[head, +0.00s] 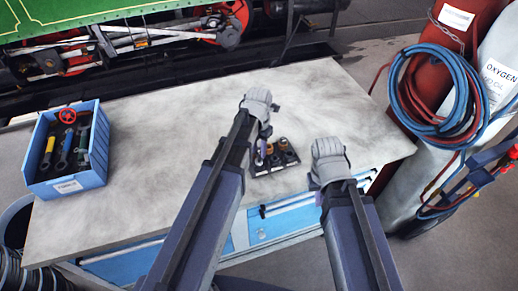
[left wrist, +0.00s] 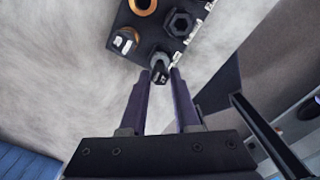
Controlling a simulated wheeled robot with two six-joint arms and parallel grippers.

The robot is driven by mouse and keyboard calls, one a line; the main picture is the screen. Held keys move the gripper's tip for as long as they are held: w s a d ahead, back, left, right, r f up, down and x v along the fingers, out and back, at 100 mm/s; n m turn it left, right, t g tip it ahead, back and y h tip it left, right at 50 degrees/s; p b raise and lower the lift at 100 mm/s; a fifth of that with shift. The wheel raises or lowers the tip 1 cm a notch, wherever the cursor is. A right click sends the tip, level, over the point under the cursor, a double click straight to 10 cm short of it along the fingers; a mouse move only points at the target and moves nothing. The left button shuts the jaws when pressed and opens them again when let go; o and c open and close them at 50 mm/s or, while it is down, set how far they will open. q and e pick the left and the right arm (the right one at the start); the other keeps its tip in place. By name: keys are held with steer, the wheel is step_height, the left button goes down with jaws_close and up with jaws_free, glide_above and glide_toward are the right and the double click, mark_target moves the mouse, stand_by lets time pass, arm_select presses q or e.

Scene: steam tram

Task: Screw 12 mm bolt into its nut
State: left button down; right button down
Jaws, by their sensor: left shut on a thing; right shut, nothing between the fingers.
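A black block (head: 262,168) with bolts and nuts sits near the front edge of the grey worktop. In the left wrist view the block (left wrist: 150,34) shows a brass ring (left wrist: 143,5), a dark hexagonal nut (left wrist: 180,22) and a bolt with a white-marked head (left wrist: 124,40). My left gripper (head: 264,141) is over the block's left side. In the left wrist view its fingers (left wrist: 161,80) are shut on a dark bolt (left wrist: 159,66) at the block's edge. Whether the bolt is clear of the block I cannot tell. My right gripper (head: 314,182) is shut and empty, right of the block, its fingertips mostly hidden.
A blue bin (head: 68,185) with tools stands at the left of the worktop (head: 150,130). Gas cylinders with coiled hoses (head: 440,100) stand beyond the right end. Blue drawers (head: 285,222) lie under the front edge. The worktop's middle is clear.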

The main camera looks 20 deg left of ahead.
arm_select(q)
steer(key=shift+f+b, duration=1.15)
steer(key=shift+f, duration=0.05)
stand_by(1.5)
steer(key=c, duration=1.2)
jaws_free()
steer(key=shift+c, duration=0.2)
jaws_close()
steer(key=m, duration=0.6)
